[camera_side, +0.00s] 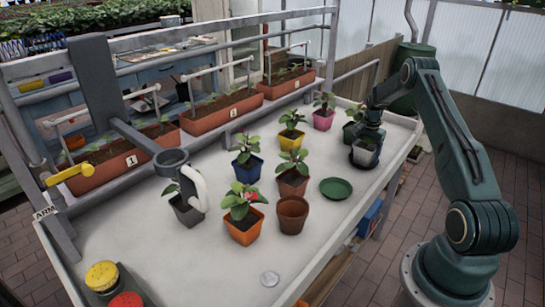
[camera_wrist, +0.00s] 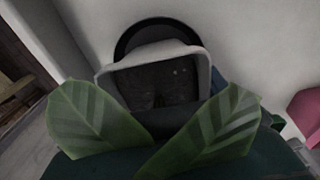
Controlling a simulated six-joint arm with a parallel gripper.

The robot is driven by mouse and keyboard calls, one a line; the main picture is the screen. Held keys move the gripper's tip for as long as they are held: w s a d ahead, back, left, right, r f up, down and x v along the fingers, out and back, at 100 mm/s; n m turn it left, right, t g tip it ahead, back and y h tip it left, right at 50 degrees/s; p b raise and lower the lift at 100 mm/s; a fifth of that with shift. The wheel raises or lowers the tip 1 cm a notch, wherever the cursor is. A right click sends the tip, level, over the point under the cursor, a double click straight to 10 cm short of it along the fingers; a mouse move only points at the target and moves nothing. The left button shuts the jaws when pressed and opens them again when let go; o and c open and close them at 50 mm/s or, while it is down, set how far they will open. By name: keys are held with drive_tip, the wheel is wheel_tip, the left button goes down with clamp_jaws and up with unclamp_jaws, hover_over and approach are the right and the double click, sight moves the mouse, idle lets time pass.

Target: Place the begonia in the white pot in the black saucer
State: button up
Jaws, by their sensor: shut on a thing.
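The white pot (camera_side: 365,151) is at the far right end of the table, upright, over the black saucer (camera_side: 353,161), whose rim shows around its base. I cannot tell whether the pot rests in it or hangs just above.
A pink pot (camera_side: 323,120) stands to the left of the saucer. Yellow (camera_side: 291,138), blue (camera_side: 247,172) and orange (camera_side: 245,231) pots hold plants. An empty terracotta pot (camera_side: 293,215) and a green saucer (camera_side: 336,188) are nearer. Brown planters (camera_side: 222,111) line the back edge.

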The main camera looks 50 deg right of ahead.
sight(366, 147)
drive_tip(key=o, duration=1.2)
drive_tip(key=shift+f, duration=0.1)
drive_tip(key=shift+c, duration=0.2)
wheel_tip(366, 147, up, 12)
